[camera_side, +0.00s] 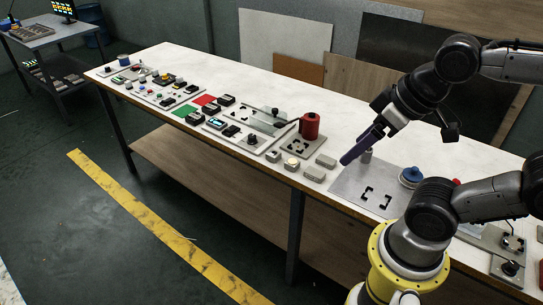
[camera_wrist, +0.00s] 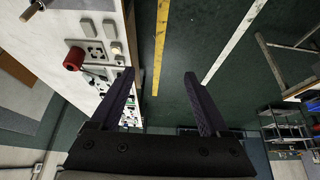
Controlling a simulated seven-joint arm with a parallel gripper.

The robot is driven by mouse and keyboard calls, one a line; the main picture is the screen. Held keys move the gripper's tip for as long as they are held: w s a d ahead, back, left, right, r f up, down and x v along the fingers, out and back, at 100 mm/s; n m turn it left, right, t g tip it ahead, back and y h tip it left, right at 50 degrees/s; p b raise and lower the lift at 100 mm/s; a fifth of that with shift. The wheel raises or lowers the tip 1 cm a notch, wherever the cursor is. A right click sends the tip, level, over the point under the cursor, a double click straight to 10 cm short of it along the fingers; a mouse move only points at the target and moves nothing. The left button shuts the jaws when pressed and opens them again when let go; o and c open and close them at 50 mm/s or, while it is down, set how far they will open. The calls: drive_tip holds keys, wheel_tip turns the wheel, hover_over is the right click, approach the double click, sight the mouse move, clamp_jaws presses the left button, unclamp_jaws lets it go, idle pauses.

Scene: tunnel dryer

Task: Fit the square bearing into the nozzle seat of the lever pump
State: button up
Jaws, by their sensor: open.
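The lever pump appears to be the red cylinder (camera_side: 311,126) with a dark side arm, on a grey base plate (camera_side: 288,148) with black corner marks. It also shows at the left in the wrist view (camera_wrist: 74,59). Several small pale blocks lie in front of it: one with a round yellowish centre (camera_side: 291,164), a squarish one (camera_side: 273,156) and two oblong ones (camera_side: 315,173) (camera_side: 326,161). I cannot tell for sure which is the square bearing or where the nozzle seat is. My gripper (camera_side: 346,160) is above the bench, right of the blocks. Its purple fingers are apart and empty in the wrist view (camera_wrist: 160,75).
A grey cylinder (camera_side: 366,156) stands behind my fingers. Panels with switches (camera_side: 165,90) fill the bench's left. The back strip is clear.

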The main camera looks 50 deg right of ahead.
idle(0.4)
drive_tip(key=shift+c, duration=1.1)
